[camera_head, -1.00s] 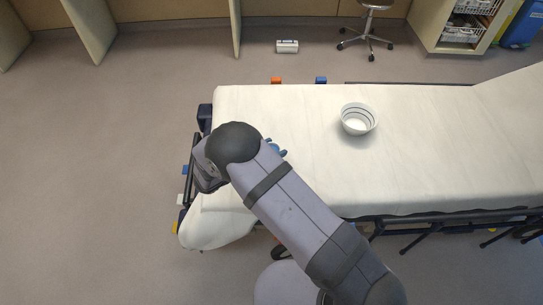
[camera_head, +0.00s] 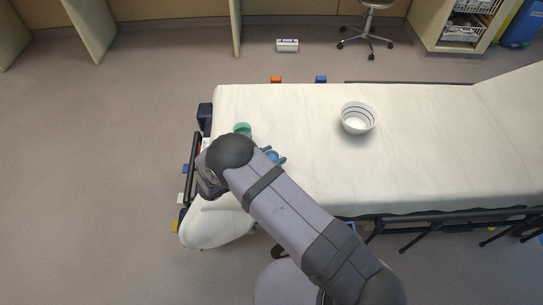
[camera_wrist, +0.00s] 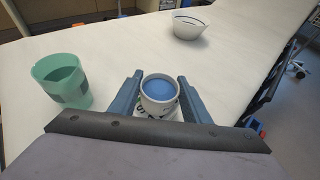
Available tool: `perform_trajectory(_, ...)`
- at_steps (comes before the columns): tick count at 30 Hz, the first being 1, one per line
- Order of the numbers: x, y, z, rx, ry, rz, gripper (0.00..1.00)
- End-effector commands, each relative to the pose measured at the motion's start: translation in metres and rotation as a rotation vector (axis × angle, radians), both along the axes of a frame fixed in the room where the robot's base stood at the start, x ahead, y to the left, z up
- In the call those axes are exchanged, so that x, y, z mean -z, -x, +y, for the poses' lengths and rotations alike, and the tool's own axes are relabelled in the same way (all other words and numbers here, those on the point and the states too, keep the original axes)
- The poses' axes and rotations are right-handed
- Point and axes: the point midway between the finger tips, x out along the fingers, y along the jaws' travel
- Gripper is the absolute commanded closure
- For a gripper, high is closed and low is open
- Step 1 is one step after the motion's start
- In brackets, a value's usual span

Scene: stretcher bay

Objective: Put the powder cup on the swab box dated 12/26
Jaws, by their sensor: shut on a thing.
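The powder cup (camera_wrist: 160,94) is a small pale cup with blue powder inside and dark print on its side. My gripper (camera_wrist: 157,86) is shut on it, one finger on each side, and it looks upright. In the head view my fingers (camera_head: 273,156) show as a small blue patch beside my arm, over the left part of the stretcher. A white patch with dark print (camera_wrist: 146,114) shows just below the cup in the wrist view; I cannot tell whether it is a box or whether the cup touches it. I can read no date 12/26.
A green cup (camera_wrist: 64,82) stands left of my gripper, also visible in the head view (camera_head: 243,128). A white bowl with dark stripes (camera_head: 357,118) stands farther right on the stretcher sheet (camera_head: 430,145). The sheet around the bowl is clear.

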Motion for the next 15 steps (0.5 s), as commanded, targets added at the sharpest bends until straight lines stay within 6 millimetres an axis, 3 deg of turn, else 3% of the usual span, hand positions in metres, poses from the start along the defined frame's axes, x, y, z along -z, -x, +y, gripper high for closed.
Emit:
perform_trajectory(1, 0.0021, 0.0001, -0.0001, 0.0, 0.0, 0.0, 0.55)
perform_trajectory(3, 0.0009, 0.0001, 0.0, 0.0, 0.0, 0.0, 0.38)
perform_trajectory(15, -0.0023, 0.0001, -0.0001, 0.0, 0.0, 0.0, 0.38)
